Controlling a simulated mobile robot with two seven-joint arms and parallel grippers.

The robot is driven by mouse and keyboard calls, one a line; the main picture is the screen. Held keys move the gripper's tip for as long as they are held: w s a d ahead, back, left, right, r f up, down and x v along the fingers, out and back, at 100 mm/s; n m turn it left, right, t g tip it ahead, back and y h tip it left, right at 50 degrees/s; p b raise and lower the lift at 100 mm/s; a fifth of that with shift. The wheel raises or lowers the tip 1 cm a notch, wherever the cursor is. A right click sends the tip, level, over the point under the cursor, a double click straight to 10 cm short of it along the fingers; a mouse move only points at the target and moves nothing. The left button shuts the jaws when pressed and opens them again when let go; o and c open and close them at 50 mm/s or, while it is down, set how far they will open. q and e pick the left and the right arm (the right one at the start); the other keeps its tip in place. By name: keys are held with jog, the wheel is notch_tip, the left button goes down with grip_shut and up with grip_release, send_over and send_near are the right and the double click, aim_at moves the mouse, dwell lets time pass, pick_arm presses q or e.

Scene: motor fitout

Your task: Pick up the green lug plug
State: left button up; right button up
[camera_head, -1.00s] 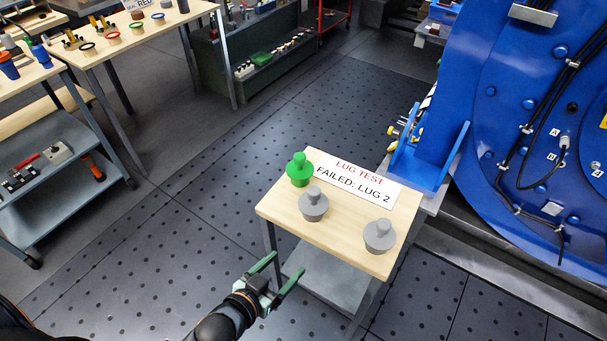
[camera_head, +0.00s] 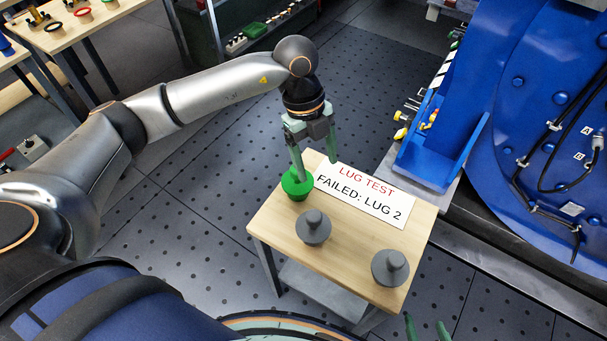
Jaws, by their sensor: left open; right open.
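The green lug plug (camera_head: 294,188) stands on the small wooden table (camera_head: 268,222) at its far left corner. My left gripper (camera_head: 317,170) is open above that corner, pointing down. Its left finger overlaps the plug and hides part of it, including its top knob. Its right finger is to the right of the plug, near the sign. I cannot tell whether the finger touches the plug. My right gripper (camera_head: 426,322) shows only its two green fingertips at the bottom edge, apart and empty.
Two grey plugs, one in the middle (camera_head: 313,228) and one at the right (camera_head: 390,267), stand on the same table. A white sign (camera_head: 363,195) reads "LUG TEST FAILED: LUG 2". A big blue motor (camera_head: 520,90) stands at the right.

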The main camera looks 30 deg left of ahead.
pick_arm(q)
jog(key=w+a+r+n+y, duration=0.1)
jog(key=w+a+n+y, duration=0.15)
jog(key=a, duration=0.35)
send_near(298, 182)
jog(key=shift+s+a+m+t, duration=0.15)
jog(key=shift+m+t, duration=0.2)
jog(key=shift+t, duration=0.05)
jog(key=shift+f+p, duration=0.6)
jog(key=shift+f, duration=2.55)
grip_shut()
jog(key=shift+w, duration=0.2)
